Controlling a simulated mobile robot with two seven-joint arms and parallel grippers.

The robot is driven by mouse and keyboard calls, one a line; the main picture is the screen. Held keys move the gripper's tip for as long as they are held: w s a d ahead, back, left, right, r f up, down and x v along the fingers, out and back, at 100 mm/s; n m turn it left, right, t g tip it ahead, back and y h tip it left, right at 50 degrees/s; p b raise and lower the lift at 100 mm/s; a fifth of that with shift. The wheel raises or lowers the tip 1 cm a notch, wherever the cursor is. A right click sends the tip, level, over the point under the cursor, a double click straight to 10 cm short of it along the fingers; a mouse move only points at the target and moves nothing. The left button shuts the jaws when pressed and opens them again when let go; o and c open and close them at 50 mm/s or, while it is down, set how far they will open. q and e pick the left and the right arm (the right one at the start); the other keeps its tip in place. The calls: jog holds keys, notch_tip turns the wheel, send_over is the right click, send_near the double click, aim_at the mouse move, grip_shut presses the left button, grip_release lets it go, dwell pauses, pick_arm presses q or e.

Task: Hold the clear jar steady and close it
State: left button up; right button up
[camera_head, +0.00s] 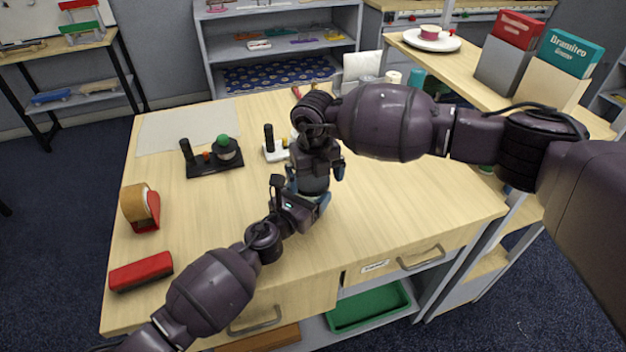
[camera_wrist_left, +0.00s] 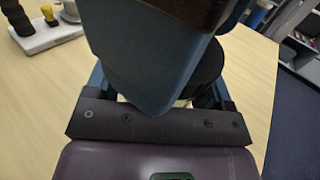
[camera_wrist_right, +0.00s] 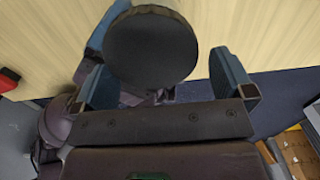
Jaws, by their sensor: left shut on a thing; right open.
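The jar's round dark lid (camera_wrist_right: 151,47) shows from above in the right wrist view, between the spread blue fingers of my right gripper (camera_wrist_right: 164,82). In the left wrist view, the lid's dark edge (camera_wrist_left: 208,72) shows behind a large blue finger. The clear jar is mostly hidden, so I cannot tell how the lid is seated. My left gripper (camera_head: 309,201) is shut on the jar from the side, low over the table. My right gripper (camera_head: 318,178) is open and comes down from above, close to the left one.
A black stand (camera_head: 215,160) with a green knob and a white stand (camera_head: 275,150) are behind on the wooden table (camera_head: 400,190). A tape dispenser (camera_head: 141,208) and a red block (camera_head: 141,271) lie at left. The table right of the grippers is clear.

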pick_arm(q)
jog(key=shift+r, duration=0.1)
pick_arm(e)
jog(key=shift+s+a+r, duration=0.1)
jog(key=shift+a+r, duration=0.05)
jog(key=shift+r, duration=1.6)
jog(key=shift+a+r, duration=0.1)
jog(key=shift+r, duration=1.65)
pick_arm(q)
jog(key=o, duration=1.7)
jog(key=shift+s+a, duration=0.1)
jog(key=shift+s, duration=0.05)
jog(key=v, duration=1)
jog(key=shift+s+a, duration=0.2)
jog(key=shift+s, duration=0.05)
pick_arm(e)
jog(key=shift+r, duration=0.35)
